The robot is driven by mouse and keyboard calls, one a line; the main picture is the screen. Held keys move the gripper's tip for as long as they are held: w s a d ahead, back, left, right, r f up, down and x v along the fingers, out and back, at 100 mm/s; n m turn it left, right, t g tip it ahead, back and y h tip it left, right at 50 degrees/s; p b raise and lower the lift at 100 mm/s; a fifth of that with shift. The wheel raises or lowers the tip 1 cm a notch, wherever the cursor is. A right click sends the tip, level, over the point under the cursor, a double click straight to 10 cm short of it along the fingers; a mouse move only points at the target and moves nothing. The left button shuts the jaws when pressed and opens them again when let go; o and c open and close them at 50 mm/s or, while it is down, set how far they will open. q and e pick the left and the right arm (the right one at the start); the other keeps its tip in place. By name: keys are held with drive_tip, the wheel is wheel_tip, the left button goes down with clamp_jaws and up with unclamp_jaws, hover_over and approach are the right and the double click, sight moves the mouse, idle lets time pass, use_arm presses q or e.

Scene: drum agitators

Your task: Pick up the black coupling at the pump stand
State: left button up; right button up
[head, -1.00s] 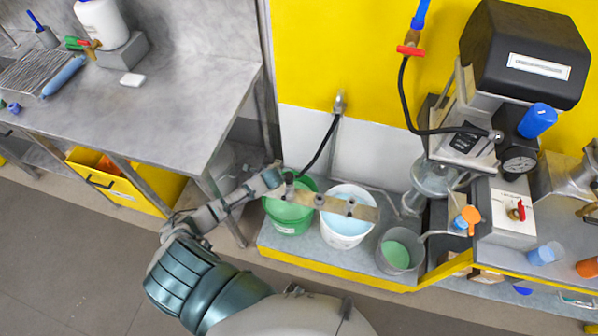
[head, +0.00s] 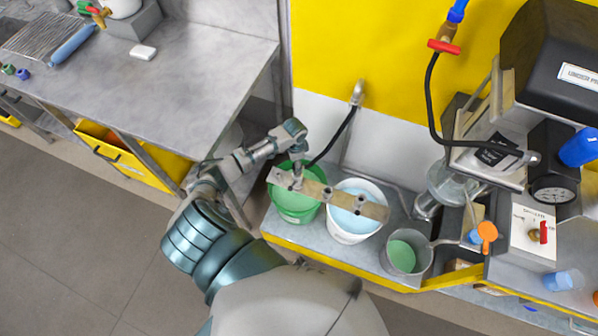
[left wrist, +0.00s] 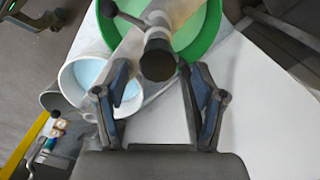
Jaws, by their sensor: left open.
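In the left wrist view a dark round end (left wrist: 158,62) on a grey post stands out over the green bucket, with a thin side handle to its left. It looks like the black coupling. My left gripper (left wrist: 158,76) is open, its fingers on either side of this round end; I cannot tell whether they touch it. In the head view my left gripper (head: 298,158) points down above the perforated bar (head: 335,195) over the green bucket (head: 292,208). The coupling is not clear there, hidden by the gripper. My right gripper is out of view.
A white bucket (head: 345,234) and a grey pot (head: 420,262) stand to the right. A black hose (head: 336,138) hangs from the wall close to my left gripper. The pump stand (head: 495,135) rises at right; a metal table (head: 165,100) is at left.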

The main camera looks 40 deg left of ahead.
use_arm(q)
drive_tip(key=shift+a+f, duration=0.45)
drive_tip(key=shift+f, duration=0.4)
drive_tip(key=f, duration=0.1)
drive_tip(key=d+f, duration=0.1)
drive_tip(key=f, duration=0.1)
drive_tip(key=f+b, duration=0.1)
drive_tip(key=shift+w+d+f, duration=0.15)
drive_tip(key=shift+w+d, duration=0.1)
drive_tip(key=shift+d, duration=0.35)
drive_tip(key=shift+s+a+f, duration=0.1)
drive_tip(key=shift+a+f, duration=0.1)
drive_tip(key=shift+a, duration=0.5)
clamp_jaws()
drive_tip(key=shift+d+r, duration=0.15)
drive_tip(key=shift+d, duration=0.1)
drive_tip(key=shift+d+r, duration=0.1)
drive_tip(key=shift+r, duration=0.25)
drive_tip(key=r, duration=0.3)
drive_tip(key=r+p, duration=0.1)
drive_tip(key=r, duration=0.4)
drive_tip(key=shift+a+r+p, duration=0.25)
drive_tip(key=shift+r+p, duration=0.1)
drive_tip(key=shift+p, duration=0.05)
drive_tip(key=shift+d+r, duration=0.2)
drive_tip(key=shift+r, duration=0.05)
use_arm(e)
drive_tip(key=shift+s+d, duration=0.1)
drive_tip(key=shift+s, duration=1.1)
